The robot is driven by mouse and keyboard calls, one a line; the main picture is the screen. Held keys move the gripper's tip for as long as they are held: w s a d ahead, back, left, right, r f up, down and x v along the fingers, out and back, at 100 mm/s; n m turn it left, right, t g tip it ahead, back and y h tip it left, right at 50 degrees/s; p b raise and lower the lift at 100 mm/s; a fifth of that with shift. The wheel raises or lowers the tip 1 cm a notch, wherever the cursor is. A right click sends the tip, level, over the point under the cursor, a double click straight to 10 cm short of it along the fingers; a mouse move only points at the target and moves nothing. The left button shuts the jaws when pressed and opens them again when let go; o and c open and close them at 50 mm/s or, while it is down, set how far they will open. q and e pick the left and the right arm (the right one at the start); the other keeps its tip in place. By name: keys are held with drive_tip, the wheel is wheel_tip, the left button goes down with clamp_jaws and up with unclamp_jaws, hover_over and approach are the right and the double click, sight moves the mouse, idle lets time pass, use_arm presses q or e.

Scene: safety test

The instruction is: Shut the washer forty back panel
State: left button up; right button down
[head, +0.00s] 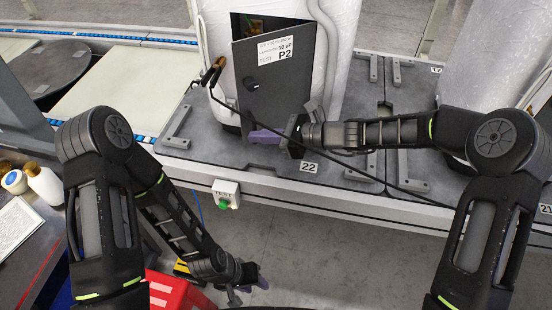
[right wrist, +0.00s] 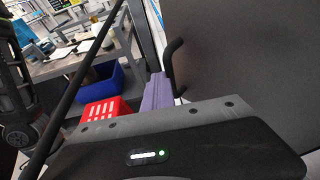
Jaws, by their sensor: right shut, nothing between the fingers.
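The back panel (head: 270,75) is a dark grey door with a white P2 label. It stands ajar on the white-wrapped washer (head: 335,50), with a dark gap showing at its top. My right gripper (head: 262,136), with purple fingers, is shut and empty at the panel's lower edge. I cannot tell whether it touches. In the right wrist view the panel (right wrist: 240,60) fills the right side, with a black handle (right wrist: 172,62) next to a purple finger (right wrist: 157,92). My left gripper (head: 256,282) hangs low, away from the washer. Its finger gap is unclear.
The washer stands on a grey platform (head: 215,125) marked 22. A thin black rod or cable crosses in front of it. A TEST box with a green button (head: 226,194) is on the platform's front. A red crate (head: 170,292) is on the floor; a blue bin (right wrist: 98,88) is beyond.

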sight(250, 123)
drive_tip(key=w+a+m+t+b, duration=0.1)
drive_tip(key=w+b, duration=0.1)
drive_tip(key=w+a+m+t+h+b, duration=0.1)
drive_tip(key=m+t+b, duration=0.1)
drive_tip(key=b, duration=0.1)
drive_tip(key=w+a+m+t+h+b, duration=0.1)
drive_tip(key=w+a+t+b, duration=0.1)
drive_tip(key=shift+w+a+f+b, duration=0.1)
drive_tip(key=shift+w+f+b, duration=0.1)
drive_tip(key=shift+w+b, duration=0.1)
drive_tip(key=shift+w+a+b, duration=0.25)
drive_tip(key=shift+w+b, duration=0.05)
drive_tip(key=shift+w, duration=0.65)
drive_tip(key=shift+w+a+r+p, duration=0.1)
drive_tip(key=shift+w+a+p, duration=0.1)
drive_tip(key=shift+w, duration=0.55)
drive_tip(key=shift+w+a+p, duration=0.2)
drive_tip(key=shift+w, duration=0.55)
drive_tip(key=shift+s, duration=0.1)
